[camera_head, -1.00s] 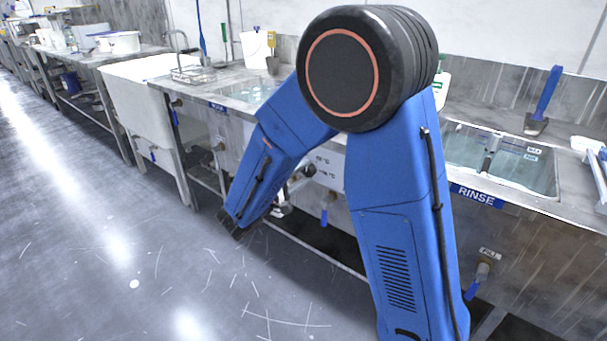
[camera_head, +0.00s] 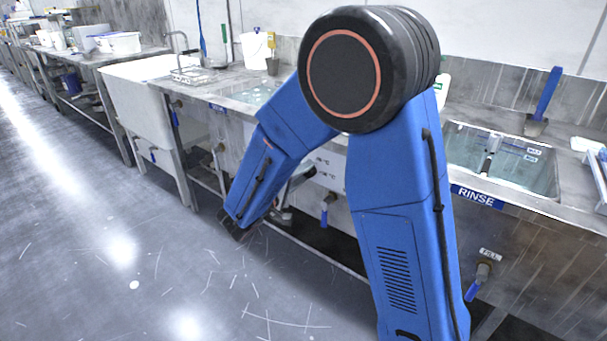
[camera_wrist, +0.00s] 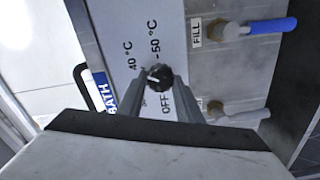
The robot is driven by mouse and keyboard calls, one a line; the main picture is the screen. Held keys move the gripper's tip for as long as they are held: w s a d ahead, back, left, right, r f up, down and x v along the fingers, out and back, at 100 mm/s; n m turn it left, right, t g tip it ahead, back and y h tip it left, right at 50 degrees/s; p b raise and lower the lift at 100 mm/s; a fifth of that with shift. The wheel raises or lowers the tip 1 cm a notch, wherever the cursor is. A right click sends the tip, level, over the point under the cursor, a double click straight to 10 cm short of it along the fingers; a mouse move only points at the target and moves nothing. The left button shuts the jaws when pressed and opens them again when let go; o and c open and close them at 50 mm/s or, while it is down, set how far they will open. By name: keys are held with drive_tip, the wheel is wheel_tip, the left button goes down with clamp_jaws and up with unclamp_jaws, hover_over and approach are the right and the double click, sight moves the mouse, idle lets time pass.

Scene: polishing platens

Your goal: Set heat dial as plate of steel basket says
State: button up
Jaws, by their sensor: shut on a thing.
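The black heat dial (camera_wrist: 161,72) sits on a pale panel in the wrist view. Markings 40 °C, 50 °C and OFF show around it; another marking is partly hidden by a finger. A white mark on the dial lies toward its left side, but its exact setting is hard to tell. My gripper (camera_wrist: 158,80) is shut on the dial, one finger on each side. A steel wire basket (camera_head: 193,74) stands at the back left of the counter in the head view. No plate on it can be read.
A blue BATH label (camera_wrist: 104,92) is left of the dial. A blue-handled FILL valve (camera_wrist: 265,27) and a pale-handled valve (camera_wrist: 240,116) stick out to its right. The RINSE basin (camera_head: 500,160) is at right. The floor at left is clear.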

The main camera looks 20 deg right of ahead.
drive_tip(key=shift+f, duration=0.1)
drive_tip(key=o, duration=1)
drive_tip(key=shift+o, duration=0.2)
drive_tip(key=shift+s+a, duration=0.1)
drive_tip(key=v, duration=1.7)
